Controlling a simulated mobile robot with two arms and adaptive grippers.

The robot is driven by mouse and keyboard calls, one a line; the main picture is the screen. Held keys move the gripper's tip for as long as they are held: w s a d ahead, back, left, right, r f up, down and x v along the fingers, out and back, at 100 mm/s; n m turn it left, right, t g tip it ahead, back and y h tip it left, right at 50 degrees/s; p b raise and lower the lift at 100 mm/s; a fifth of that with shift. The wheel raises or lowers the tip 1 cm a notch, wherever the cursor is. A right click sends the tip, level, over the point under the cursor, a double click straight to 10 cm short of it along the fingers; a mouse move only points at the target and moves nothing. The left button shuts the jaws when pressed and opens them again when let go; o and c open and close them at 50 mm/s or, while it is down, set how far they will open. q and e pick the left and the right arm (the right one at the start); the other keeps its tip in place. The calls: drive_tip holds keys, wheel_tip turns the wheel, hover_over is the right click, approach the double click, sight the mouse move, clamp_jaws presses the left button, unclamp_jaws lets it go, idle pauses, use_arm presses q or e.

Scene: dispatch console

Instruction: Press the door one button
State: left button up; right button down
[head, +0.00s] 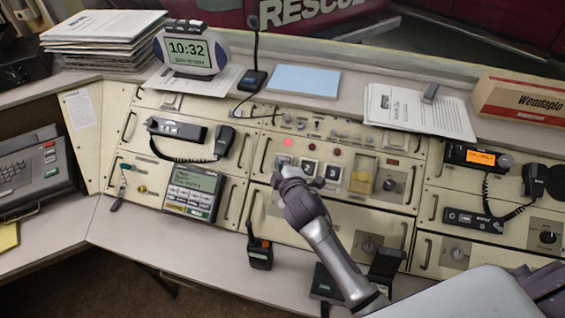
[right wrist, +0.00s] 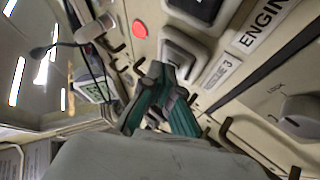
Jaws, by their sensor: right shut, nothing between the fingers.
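Three light-framed push buttons sit in a row on the console. I take the leftmost as the door one button (head: 284,162); its label is not readable, and my gripper partly hides it. The middle button (head: 308,168) and the right button (head: 333,172) stand clear. A red lamp (head: 288,142) glows above the leftmost one; it also shows in the right wrist view (right wrist: 139,28). My right gripper (head: 287,174) is shut and empty at the leftmost button's lower edge. In the right wrist view its fingertips (right wrist: 160,72) are close to a framed button (right wrist: 180,52); contact cannot be told.
A yellow-covered switch (head: 362,175) and a dark knob (head: 389,185) lie right of the buttons. Metal handles stick out from the panels. A desk microphone (head: 252,80) stands behind.

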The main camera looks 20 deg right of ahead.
drive_tip(key=shift+w+d+f+b, duration=0.2)
drive_tip(key=shift+f+b, duration=0.1)
drive_tip(key=shift+f, duration=0.25)
idle(0.9)
drive_tip(key=shift+r, duration=0.1)
drive_tip(key=shift+s+a+r+p, duration=0.25)
drive_tip(key=shift+s+r+p, duration=0.15)
drive_tip(key=shift+r+p, duration=0.4)
drive_tip(key=shift+f, duration=0.1)
drive_tip(key=shift+s+a+r+p, duration=0.15)
drive_tip(key=shift+r+p, duration=0.35)
drive_tip(key=shift+p, duration=0.1)
drive_tip(key=s+r+p, duration=0.1)
drive_tip(key=s+a+r+p, duration=0.1)
drive_tip(key=r+p, duration=0.1)
drive_tip(key=shift+a+r, duration=0.1)
drive_tip(key=shift+a, duration=0.05)
idle(0.4)
